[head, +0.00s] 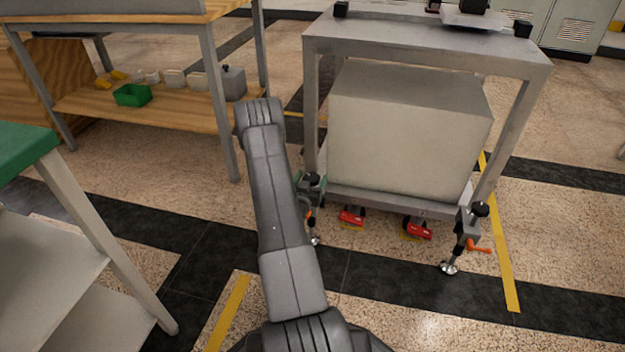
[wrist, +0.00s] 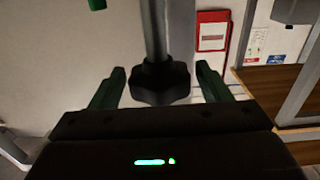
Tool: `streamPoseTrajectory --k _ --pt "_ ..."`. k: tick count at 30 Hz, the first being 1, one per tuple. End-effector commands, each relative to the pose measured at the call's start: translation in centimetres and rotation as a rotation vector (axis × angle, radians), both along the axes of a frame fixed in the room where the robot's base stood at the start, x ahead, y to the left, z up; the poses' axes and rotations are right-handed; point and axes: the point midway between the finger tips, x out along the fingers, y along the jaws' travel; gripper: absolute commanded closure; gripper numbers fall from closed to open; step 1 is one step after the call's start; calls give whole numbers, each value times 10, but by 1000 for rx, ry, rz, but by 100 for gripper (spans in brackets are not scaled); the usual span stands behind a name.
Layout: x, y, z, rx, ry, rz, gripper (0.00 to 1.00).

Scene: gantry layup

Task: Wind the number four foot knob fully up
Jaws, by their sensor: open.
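In the wrist view a black lobed knob (wrist: 160,82) sits on a grey rod. My gripper (wrist: 158,88) is open, with one green finger on each side of the knob and a gap showing at each side. In the head view my arm hides part of the cart's front left foot (head: 313,238); dark green and grey parts beside it are hard to tell apart. The front right foot has a black knob (head: 480,209), an orange handle and a round pad on the floor. I can read no foot number.
The grey metal cart (head: 430,52) carries a large pale box (head: 405,130) and has red casters (head: 418,229) below. A wooden-shelf bench (head: 140,108) stands at left rear, with a green bin (head: 131,95). A green-topped table (head: 22,148) is near left. Floor at the front right is clear.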

Motion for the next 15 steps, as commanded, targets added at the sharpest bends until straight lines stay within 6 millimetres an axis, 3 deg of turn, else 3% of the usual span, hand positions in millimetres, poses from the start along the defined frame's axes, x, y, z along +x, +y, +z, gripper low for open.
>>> streamPoseTrajectory --k 6,15 --pt "16 -5 0 0 -1 0 29" --pt "18 -6 1 0 0 0 31"
